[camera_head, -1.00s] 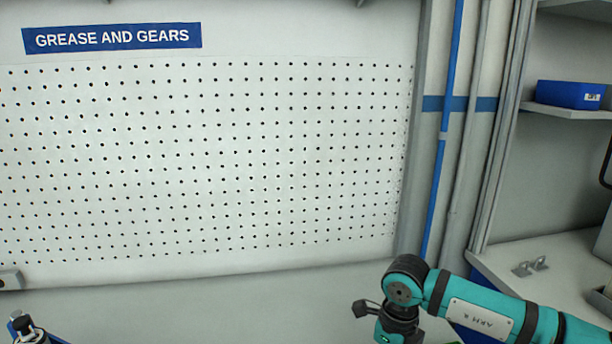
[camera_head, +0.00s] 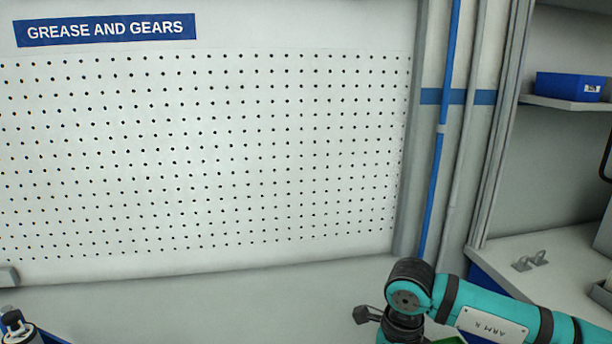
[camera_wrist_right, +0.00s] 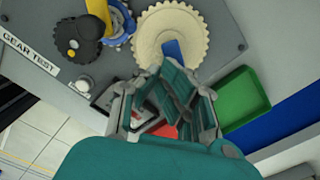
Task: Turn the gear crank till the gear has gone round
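In the right wrist view, a grey board (camera_wrist_right: 215,22) marked "GEAR TEST" carries a large cream gear (camera_wrist_right: 150,38), a smaller dark gear (camera_wrist_right: 78,42) with an orange dot, and a blue round part (camera_wrist_right: 121,22) between them. A yellow bar (camera_wrist_right: 98,10), which may be the crank, reaches the blue part from the top edge. My right gripper (camera_wrist_right: 165,72) is in front of the cream gear's lower edge; its fingers overlap in view, so its opening and any contact are unclear. The head view shows my right arm but not the gears. My left gripper is not seen.
A green tray (camera_wrist_right: 243,100) lies right of the right gripper. A red item (camera_wrist_right: 163,130) shows partly between its fingers. In the head view, a pegboard (camera_head: 210,150) fills the back, a blue bin (camera_head: 570,87) sits on a shelf, and a black-and-silver object (camera_head: 15,325) stands lower left.

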